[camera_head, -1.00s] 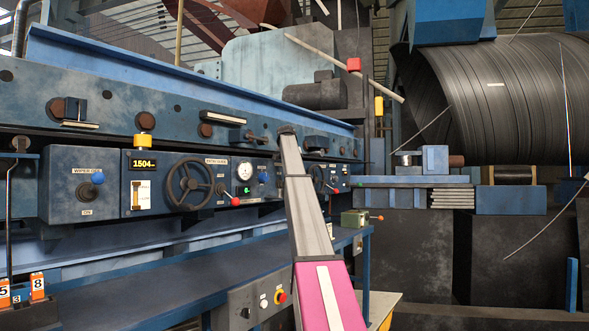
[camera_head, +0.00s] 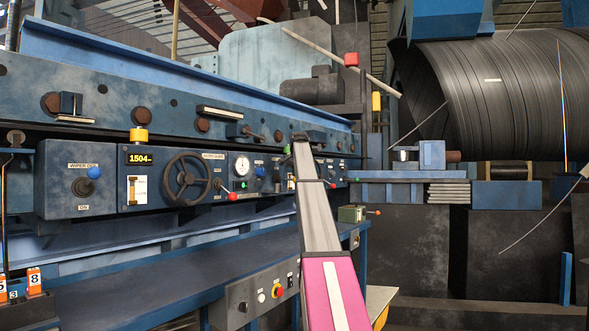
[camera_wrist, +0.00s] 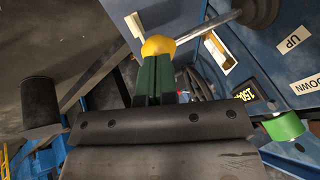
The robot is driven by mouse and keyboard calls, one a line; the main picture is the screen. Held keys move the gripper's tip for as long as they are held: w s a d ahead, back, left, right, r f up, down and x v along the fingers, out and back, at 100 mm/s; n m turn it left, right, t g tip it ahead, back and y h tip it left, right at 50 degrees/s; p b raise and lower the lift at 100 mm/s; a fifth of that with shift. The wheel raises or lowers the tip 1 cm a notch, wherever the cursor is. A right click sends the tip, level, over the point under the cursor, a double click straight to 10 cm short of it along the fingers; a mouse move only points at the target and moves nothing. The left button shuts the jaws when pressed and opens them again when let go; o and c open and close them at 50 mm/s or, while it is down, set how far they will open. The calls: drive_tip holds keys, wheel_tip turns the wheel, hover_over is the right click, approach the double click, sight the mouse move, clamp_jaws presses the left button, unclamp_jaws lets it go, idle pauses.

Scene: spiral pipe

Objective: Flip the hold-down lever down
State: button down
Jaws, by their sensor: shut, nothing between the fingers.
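A yellow ball knob (camera_wrist: 158,46) sits on the end of a grey metal rod (camera_wrist: 205,32) in the wrist view, top centre. The rod runs up right to a dark round hub (camera_wrist: 258,10) on a blue panel. Labels UP (camera_wrist: 292,41) and DOWN (camera_wrist: 306,85) are on the panel to the right, and this appears to be the hold-down lever. My gripper (camera_wrist: 154,72) has its dark green fingers shut side by side, with the knob just at their tips; I cannot tell whether they touch. In the head view my arm hides or blurs this spot.
The blue machine panel carries a handwheel (camera_head: 187,179), a digital display (camera_head: 139,155) and a blue knob (camera_head: 94,173). A long blue bench (camera_head: 150,285) runs below it. A green cylinder (camera_wrist: 284,127) is at the right in the wrist view.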

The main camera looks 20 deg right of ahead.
drive_tip(key=shift+s+d+f+m+t+y, duration=0.2)
drive_tip(key=shift+f+t, duration=0.3)
drive_tip(key=shift+f, duration=0.45)
drive_tip(key=shift+w+a+f+m+t+y, duration=0.1)
drive_tip(key=shift+f+t+y, duration=0.35)
drive_tip(key=shift+f, duration=0.55)
drive_tip(key=shift+s+d+f+m+t+y, duration=0.15)
drive_tip(key=shift+f+t, duration=0.4)
drive_tip(key=shift+f, duration=0.4)
drive_tip(key=shift+a+f, duration=0.1)
drive_tip(key=shift+a, duration=0.05)
drive_tip(key=d+v, duration=0.1)
drive_tip(key=v, duration=1.3)
